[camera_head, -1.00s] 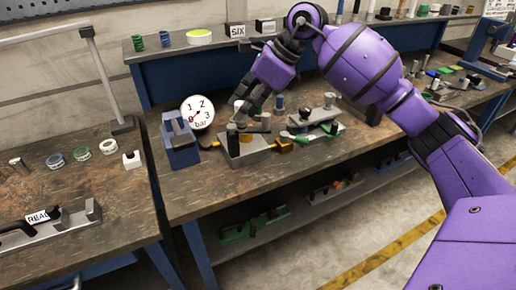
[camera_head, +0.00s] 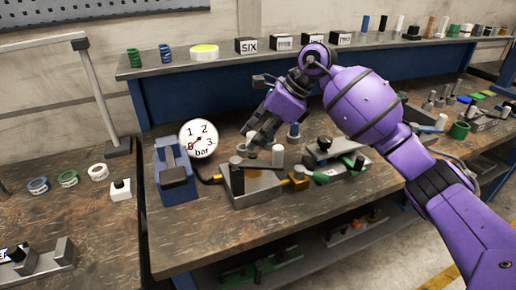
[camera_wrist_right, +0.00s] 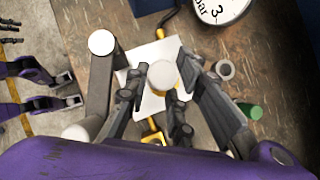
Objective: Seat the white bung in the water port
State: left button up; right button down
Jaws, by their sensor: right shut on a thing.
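The white bung (camera_wrist_right: 163,75) is a pale round piece between the two fingers of my right gripper (camera_wrist_right: 164,84) in the right wrist view. The gripper is shut on it. In the head view my right gripper (camera_head: 256,136) points down above a grey metal block (camera_head: 262,190), with the bung (camera_head: 251,150) small at its fingertips. The block carries upright posts and brass fittings. In the wrist view the bung covers the part of the block below it, so I cannot tell whether it touches the port. My left gripper is not in view.
A blue stand (camera_head: 176,180) with a round pressure gauge (camera_head: 198,139) is left of the block. A dark post (camera_head: 236,175) and a pale-topped post (camera_head: 278,156) rise close to the bung. A green-and-grey fixture (camera_head: 335,165) stands to the right. A shelf with labelled boxes (camera_head: 248,46) runs behind.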

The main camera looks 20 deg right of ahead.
aim_at(256, 149)
jog(key=shift+w+a+f, duration=0.1)
jog(key=shift+f, duration=0.3)
jog(key=f+b, duration=0.1)
jog(key=w+f+b, duration=0.1)
jog(key=f, duration=0.1)
jog(key=d+f, duration=0.1)
jog(key=shift+w+f+b, duration=0.25)
jog(key=shift+w+b, duration=0.05)
jog(key=shift+b, duration=0.1)
jog(key=shift+s+r, duration=0.15)
jog(key=shift+s, duration=0.05)
jog(key=shift+s+a+r, duration=0.15)
jog(key=shift+r, duration=0.1)
jog(key=shift+f, duration=0.15)
jog(key=c, duration=2)
grip_release()
jog(key=shift+f, duration=0.2)
jog(key=o, duration=0.5)
jog(key=shift+r, duration=0.15)
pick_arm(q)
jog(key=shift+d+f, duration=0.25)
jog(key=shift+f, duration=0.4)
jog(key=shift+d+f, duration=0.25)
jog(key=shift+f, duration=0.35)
